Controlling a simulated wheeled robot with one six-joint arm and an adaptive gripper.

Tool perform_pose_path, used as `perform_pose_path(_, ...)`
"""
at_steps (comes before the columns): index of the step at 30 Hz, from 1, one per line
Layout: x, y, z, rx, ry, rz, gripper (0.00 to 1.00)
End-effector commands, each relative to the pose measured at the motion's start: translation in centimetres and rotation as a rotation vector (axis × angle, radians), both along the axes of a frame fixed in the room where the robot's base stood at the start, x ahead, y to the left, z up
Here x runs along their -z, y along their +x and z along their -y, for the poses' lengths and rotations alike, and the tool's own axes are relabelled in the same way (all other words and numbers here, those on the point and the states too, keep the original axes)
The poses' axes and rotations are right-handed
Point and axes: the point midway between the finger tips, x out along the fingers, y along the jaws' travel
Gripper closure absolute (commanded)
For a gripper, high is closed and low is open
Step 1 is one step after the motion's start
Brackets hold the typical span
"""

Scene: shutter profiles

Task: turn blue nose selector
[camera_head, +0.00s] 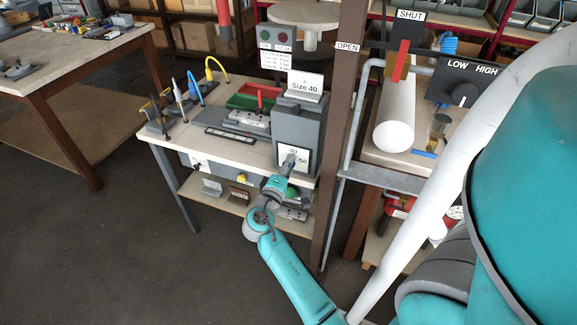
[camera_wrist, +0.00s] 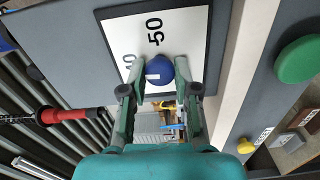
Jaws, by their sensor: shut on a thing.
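The blue nose selector (camera_wrist: 158,70) is a round blue knob in front of a white plate (camera_wrist: 188,30) marked 50, with a second number partly covered at left. My gripper (camera_wrist: 160,90) is closed around the knob, one finger on each side. In the head view my gripper (camera_head: 288,165) reaches the front of the grey machine (camera_head: 300,122), at the white plate marked 40 and 50 (camera_head: 293,151). The knob itself is hidden there by my gripper.
A "Size 40" sign (camera_head: 305,87) stands on the machine. A brown post (camera_head: 338,130) rises close to its right. A red-handled tool (camera_wrist: 72,116) and a green button (camera_wrist: 298,60) flank the knob in the wrist view. Floor at left is clear.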

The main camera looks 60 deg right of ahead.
Motion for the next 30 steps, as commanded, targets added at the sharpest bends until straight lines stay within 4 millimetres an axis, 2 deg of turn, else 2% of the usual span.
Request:
perform_pose_path(9, 0.04, 0.11, -0.04, -0.003, -0.008, -0.096, 1.0)
perform_pose_path(23, 0.07, 0.11, -0.04, -0.003, -0.008, -0.11, 1.0)
perform_pose_path(24, 0.07, 0.11, -0.04, -0.003, -0.008, -0.11, 0.67)
perform_pose_path(27, 0.06, 0.09, -0.04, -0.003, -0.008, -0.109, 0.46)
perform_pose_path(30, 0.05, 0.06, -0.02, -0.002, -0.009, -0.109, 0.46)
